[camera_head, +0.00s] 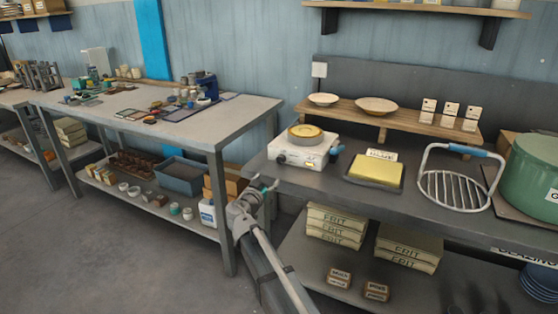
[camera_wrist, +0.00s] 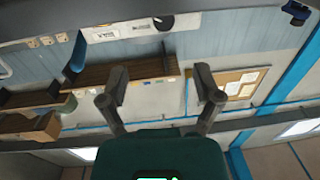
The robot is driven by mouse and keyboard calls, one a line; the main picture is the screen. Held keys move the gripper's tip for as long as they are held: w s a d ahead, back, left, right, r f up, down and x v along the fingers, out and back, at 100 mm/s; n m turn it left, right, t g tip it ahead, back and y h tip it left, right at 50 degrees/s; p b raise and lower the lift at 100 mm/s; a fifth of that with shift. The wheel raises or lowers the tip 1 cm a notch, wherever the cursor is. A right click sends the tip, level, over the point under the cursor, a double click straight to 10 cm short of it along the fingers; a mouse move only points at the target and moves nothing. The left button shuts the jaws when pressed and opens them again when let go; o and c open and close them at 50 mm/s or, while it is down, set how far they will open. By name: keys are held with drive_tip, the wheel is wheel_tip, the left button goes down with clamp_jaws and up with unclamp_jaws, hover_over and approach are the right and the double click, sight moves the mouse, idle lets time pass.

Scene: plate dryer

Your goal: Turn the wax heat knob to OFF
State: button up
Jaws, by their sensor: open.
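A white hot plate unit (camera_head: 290,156) stands at the left end of the right-hand bench, with a round pan of yellow wax (camera_head: 305,131) on top. Its controls face the front. My gripper (camera_head: 263,184) is in front of and left of the hot plate, by the bench's left end, apart from the unit. In the wrist view my gripper (camera_wrist: 162,88) has its two fingers spread with nothing between them.
A yellow sponge tray (camera_head: 374,170), a wire rack (camera_head: 455,188) and a green pot (camera_head: 530,175) stand to the right. A wooden shelf (camera_head: 400,119) is behind. Another bench (camera_head: 130,108) is left, across a gap.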

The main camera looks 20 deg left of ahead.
sight(280, 161)
drive_tip(key=shift+s+a+r, duration=0.1)
drive_tip(key=shift+a, duration=0.1)
idle(0.3)
drive_tip(key=w, duration=1.3)
drive_tip(key=shift+w+d, duration=0.1)
drive_tip(key=shift+w, duration=0.3)
drive_tip(key=c, duration=1.1)
